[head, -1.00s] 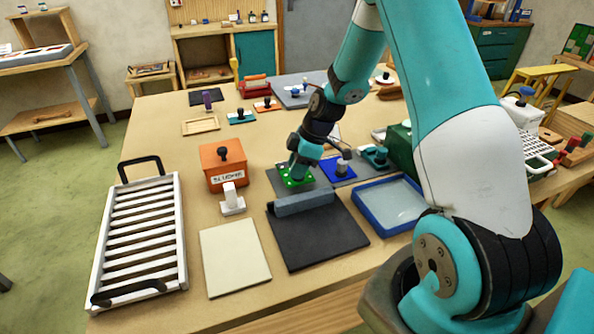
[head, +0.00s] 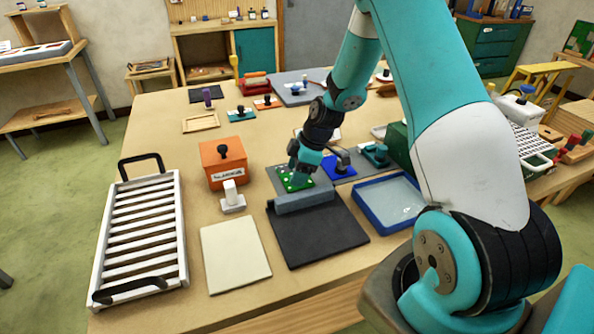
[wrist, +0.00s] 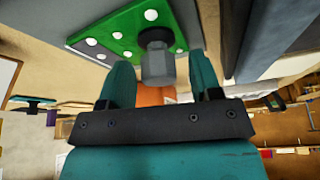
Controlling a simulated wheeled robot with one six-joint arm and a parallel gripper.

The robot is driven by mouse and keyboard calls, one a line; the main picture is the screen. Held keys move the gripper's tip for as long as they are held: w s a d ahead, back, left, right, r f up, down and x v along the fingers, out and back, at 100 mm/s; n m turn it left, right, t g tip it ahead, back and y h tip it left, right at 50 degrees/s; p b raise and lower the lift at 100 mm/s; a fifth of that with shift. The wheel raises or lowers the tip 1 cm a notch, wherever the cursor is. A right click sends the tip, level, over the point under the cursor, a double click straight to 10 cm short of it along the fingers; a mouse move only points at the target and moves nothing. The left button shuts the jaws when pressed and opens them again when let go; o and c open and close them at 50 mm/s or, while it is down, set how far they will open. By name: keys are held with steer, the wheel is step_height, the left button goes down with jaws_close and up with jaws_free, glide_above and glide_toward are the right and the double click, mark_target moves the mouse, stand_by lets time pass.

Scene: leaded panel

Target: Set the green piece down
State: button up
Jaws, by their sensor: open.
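The green piece (head: 294,183), a flat green plate with white dots, lies on the left part of a grey board (head: 273,178) in the head view. In the wrist view the green piece (wrist: 115,32) shows at the top, with a dark-topped grey knob (wrist: 157,66) standing out from it. My gripper (head: 304,166) is just above the piece in the head view. In the wrist view the two teal fingers of my gripper (wrist: 160,72) are apart, one on each side of the knob, with visible gaps. The knob is hidden behind my gripper in the head view.
A blue piece (head: 338,167) with a grey knob sits just right of the green one. A black mat with a raised grey bar (head: 320,235) is in front. An orange box (head: 223,165) and a white stamp (head: 232,198) stand left, a blue-rimmed tray (head: 366,214) right.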

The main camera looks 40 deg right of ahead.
steer(key=b+v, duration=0.3)
steer(key=v, duration=0.9)
steer(key=s+a+r+m, duration=0.1)
steer(key=s+a+r, duration=0.25)
steer(key=a, duration=0.45)
steer(key=s+a+r+m, duration=0.1)
steer(key=s+a+r, duration=0.25)
steer(key=a, duration=0.45)
steer(key=s+a+r+m+g, duration=0.1)
steer(key=s+a, duration=0.4)
steer(key=s, duration=0.3)
steer(key=s+a+r+m+g, duration=0.1)
steer(key=s+a+r, duration=0.1)
steer(key=s+a, duration=0.4)
steer(key=s, duration=0.2)
steer(key=shift+s+m, duration=0.35)
steer(key=shift+m, duration=0.05)
steer(key=shift+r, duration=0.1)
